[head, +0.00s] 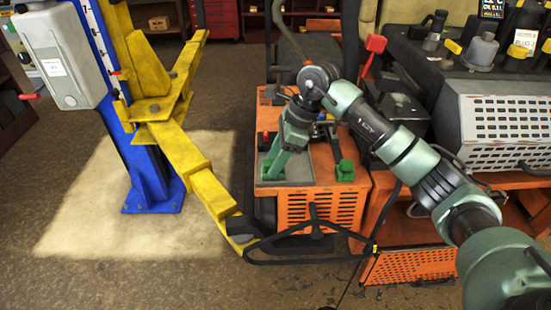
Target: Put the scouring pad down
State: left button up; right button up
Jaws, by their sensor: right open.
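My right gripper (288,150) reaches down over a grey tray (300,180) on top of the orange cart (325,208). It is open, but the fingertips are small and partly hidden by the wrist. A bright green piece shows at the lower end of the gripper; I cannot tell whether it is part of the gripper or the scouring pad. I cannot make out the scouring pad for sure. My left gripper is out of view.
A yellow lift arm (190,170) on a blue post (150,180) stands left of the cart. A black bar frame (300,240) crosses the cart's front. A perforated grey housing (505,130) and a red lever (374,45) are at the right. The floor at lower left is clear.

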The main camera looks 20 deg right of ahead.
jog(key=shift+r, duration=0.2)
jog(key=b+v, duration=0.3)
jog(key=v, duration=0.8)
jog(key=shift+d+r, duration=0.25)
jog(key=shift+r, duration=0.1)
jog(key=shift+s+f, duration=0.1)
